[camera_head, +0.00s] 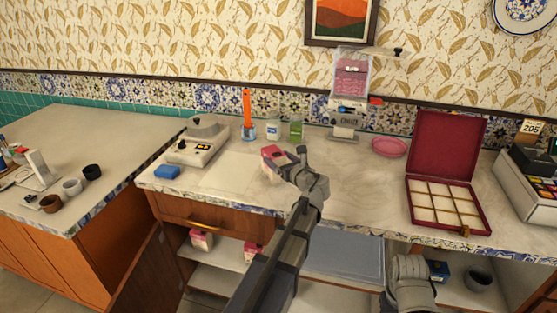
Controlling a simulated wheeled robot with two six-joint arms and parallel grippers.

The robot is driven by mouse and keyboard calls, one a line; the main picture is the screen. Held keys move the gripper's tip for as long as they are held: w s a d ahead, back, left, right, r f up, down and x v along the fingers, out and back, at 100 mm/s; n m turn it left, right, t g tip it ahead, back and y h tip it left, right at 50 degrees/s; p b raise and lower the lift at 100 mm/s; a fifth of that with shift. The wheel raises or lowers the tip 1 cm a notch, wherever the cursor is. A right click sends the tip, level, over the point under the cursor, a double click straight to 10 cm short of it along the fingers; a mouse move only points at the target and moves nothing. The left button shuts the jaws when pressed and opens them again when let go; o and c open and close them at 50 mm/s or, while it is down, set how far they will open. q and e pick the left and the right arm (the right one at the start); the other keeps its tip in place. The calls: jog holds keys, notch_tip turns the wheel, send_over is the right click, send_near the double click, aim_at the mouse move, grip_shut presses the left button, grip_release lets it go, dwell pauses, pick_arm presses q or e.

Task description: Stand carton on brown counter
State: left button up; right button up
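A pink and white carton (273,154) is at my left gripper (293,162), above or on the middle marble-topped counter (340,190). The carton looks tilted, and its lower part is partly hidden by the gripper. The fingers appear closed on the carton's right side. I cannot tell whether the carton touches the counter top. Similar pink and white cartons (202,240) sit in the open cabinet below. My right gripper is out of view; only a link of that arm shows at the bottom right.
Another counter (75,150) with cups is at left. The cabinet door (145,275) hangs open.

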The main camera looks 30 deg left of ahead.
pick_arm(q)
jog(key=shift+o, duration=1.2)
jog(key=shift+r, duration=0.15)
jog(key=shift+s+d+r, duration=0.1)
jog(key=shift+s+d, duration=0.1)
jog(key=p+v, duration=0.2)
jog(key=v, duration=0.9)
jog(key=shift+d, duration=0.25)
jog(key=shift+s, duration=0.1)
